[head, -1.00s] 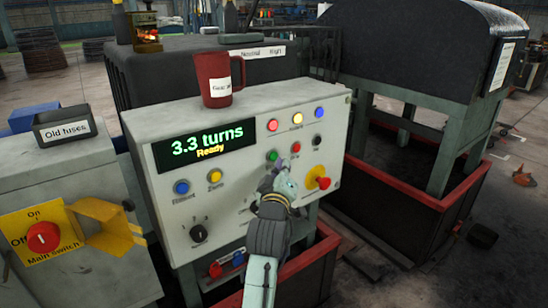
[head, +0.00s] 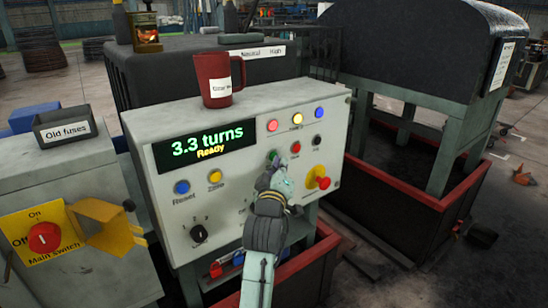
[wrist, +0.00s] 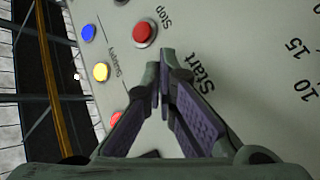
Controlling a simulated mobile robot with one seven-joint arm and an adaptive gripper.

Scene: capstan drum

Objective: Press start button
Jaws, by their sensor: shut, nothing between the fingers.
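The control panel (head: 240,180) slopes toward me, and its display reads "3.3 turns" and "Ready". The green button (head: 272,155) shows just above the tip of my gripper (head: 277,166), with its lower part covered. In the wrist view the "Start" label (wrist: 205,72) lies right beside the fingertips of my gripper (wrist: 165,70), and the green button is hidden behind them. The fingers are shut and empty, pointing at the panel. I cannot tell whether the tips touch the button.
The red stop button (head: 295,147) sits close to the right of the green one. A large red knob on yellow (head: 320,178) is to the lower right. A dark red mug (head: 215,82) stands on top of the panel.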

